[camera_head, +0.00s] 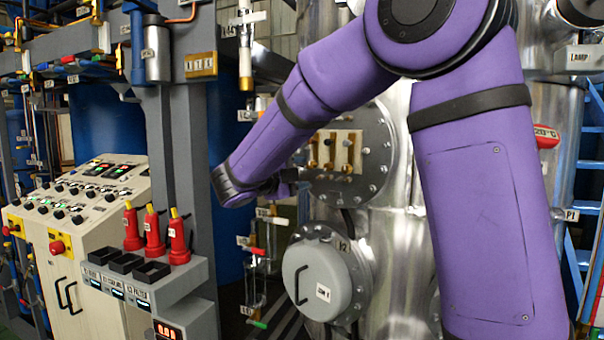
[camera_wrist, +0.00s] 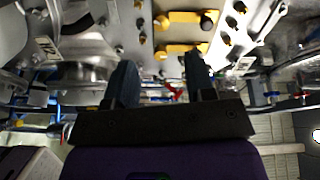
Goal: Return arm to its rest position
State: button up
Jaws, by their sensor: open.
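My purple arm runs across the head view from the right, bending at the top and reaching down to the left. My gripper (camera_wrist: 160,72) shows in the wrist view with its two dark fingers apart and nothing between them. In the head view the gripper is mostly hidden behind my own wrist, in front of the steel vessel (camera_head: 395,240). Brass-coloured fittings (camera_wrist: 183,48) on a metal plate lie beyond the fingertips in the wrist view. No contact with them can be made out.
A round flange with brass valves (camera_head: 338,150) and a grey round cover (camera_head: 317,280) are on the vessel. A control console (camera_head: 90,200) stands at left. Red bottles (camera_head: 155,235) stand behind black bins on a grey stand. A blue ladder (camera_head: 580,200) is at right.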

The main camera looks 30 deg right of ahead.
dwell(0.3)
jog(key=s+d+f+m+g+y, duration=0.2)
jog(key=s+m+y, duration=0.2)
jog(key=s+m, duration=0.55)
jog(key=s+d+f+m+g+y, duration=0.2)
jog(key=s+f+m+y, duration=0.15)
jog(key=s+m, duration=0.55)
jog(key=s+a+f+m+t+y, duration=0.1)
jog(key=s+a+m+y, duration=0.3)
jog(key=m, duration=0.7)
jog(key=s+a+f+m+t+y, duration=0.2)
jog(key=s+a+m+y, duration=0.3)
jog(key=s+m, duration=0.3)
jog(key=m, duration=0.4)
jog(key=shift+s+a+t+y, duration=0.2)
jog(key=shift+s+t+y, duration=0.15)
jog(key=shift+s+t, duration=0.05)
jog(key=shift+f, duration=0.1)
jog(key=shift+c, duration=0.5)
